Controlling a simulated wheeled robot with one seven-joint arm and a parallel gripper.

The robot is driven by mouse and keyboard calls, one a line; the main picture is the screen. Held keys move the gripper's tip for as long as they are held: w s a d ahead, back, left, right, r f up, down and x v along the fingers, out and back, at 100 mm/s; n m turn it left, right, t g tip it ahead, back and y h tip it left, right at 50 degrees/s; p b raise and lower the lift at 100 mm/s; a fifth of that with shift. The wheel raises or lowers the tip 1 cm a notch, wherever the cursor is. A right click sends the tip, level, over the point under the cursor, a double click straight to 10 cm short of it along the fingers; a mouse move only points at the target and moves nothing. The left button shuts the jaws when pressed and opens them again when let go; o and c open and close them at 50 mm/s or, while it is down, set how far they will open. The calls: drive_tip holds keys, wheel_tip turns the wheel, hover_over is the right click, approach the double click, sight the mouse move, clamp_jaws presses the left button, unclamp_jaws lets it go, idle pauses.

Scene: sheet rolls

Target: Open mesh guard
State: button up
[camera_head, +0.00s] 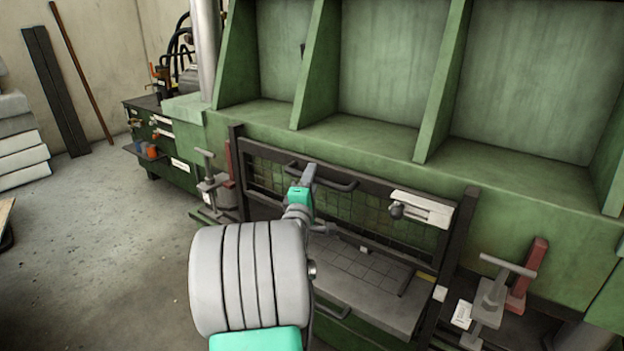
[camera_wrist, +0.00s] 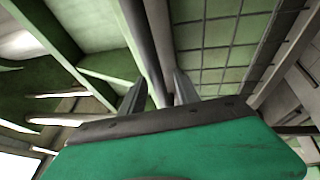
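The mesh guard (camera_head: 372,212) is a dark-framed panel of wire mesh across the front of the green machine. Its black handle bar (camera_head: 338,184) runs along the upper part of the frame. A gridded bed shows below the panel's lower bar. My gripper (camera_head: 309,172) is at the left part of the handle in the head view. In the wrist view its two grey fingertips (camera_wrist: 160,88) stand apart with dark bars between them, and the mesh (camera_wrist: 225,45) lies to their right. Whether the fingers touch the bar is unclear.
Dark upright posts (camera_head: 455,235) flank the guard. Grey clamp-like fittings with red parts stand at the left (camera_head: 216,185) and right (camera_head: 490,300). Green shelf bays (camera_head: 380,70) rise above. Concrete floor (camera_head: 110,230) is open to the left.

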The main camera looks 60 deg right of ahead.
drive_tip(key=b+v, duration=0.1)
drive_tip(key=v, duration=0.6)
drive_tip(key=shift+a, duration=0.3)
